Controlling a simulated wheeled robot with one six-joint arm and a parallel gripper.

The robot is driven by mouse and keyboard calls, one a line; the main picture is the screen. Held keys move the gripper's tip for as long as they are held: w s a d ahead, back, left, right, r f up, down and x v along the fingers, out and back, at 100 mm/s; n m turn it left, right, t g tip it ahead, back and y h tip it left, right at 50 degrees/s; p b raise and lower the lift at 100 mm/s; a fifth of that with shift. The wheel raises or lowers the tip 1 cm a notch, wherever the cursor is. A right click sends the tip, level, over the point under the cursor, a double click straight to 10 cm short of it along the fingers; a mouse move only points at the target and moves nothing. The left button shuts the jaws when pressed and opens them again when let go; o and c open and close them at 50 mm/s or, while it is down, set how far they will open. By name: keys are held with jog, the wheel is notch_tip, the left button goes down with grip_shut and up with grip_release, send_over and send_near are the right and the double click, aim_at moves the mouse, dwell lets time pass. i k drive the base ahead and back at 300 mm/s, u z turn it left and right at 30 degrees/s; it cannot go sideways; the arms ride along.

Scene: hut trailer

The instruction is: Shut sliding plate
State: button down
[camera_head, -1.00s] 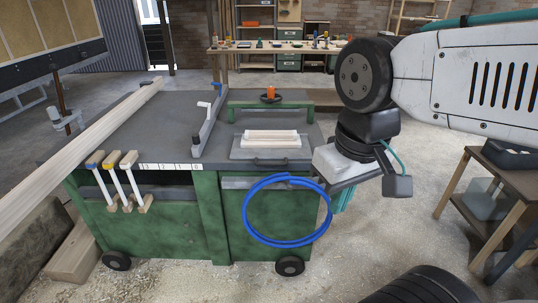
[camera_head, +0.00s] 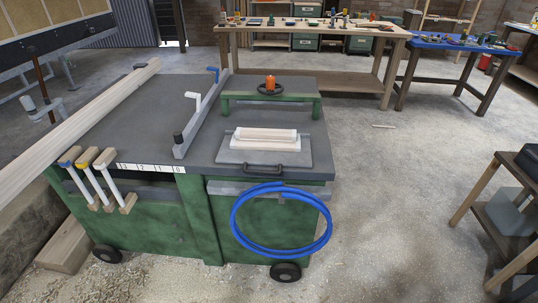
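The sliding plate (camera_head: 233,156) is a flat grey plate on the right front part of the green machine's dark grey top (camera_head: 135,115). A pale wooden block (camera_head: 266,139) lies on it. A dark handle (camera_head: 264,169) is at its front edge, near the front edge of the top. A green raised bridge (camera_head: 300,100) with an orange knob (camera_head: 270,83) on a dark wheel stands behind the plate, with a gap between them. My gripper is not in view.
A blue hose coil (camera_head: 236,222) hangs on the machine's front right. Clamps (camera_head: 127,201) hang at the front left. A long beam (camera_head: 75,135) and a grey fence (camera_head: 205,118) lie on the top. A wooden side table (camera_head: 475,193) stands right. Floor between is clear.

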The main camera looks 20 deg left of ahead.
aim_at(226, 155)
jog(key=i, duration=1.35)
jog(key=u, duration=1.75)
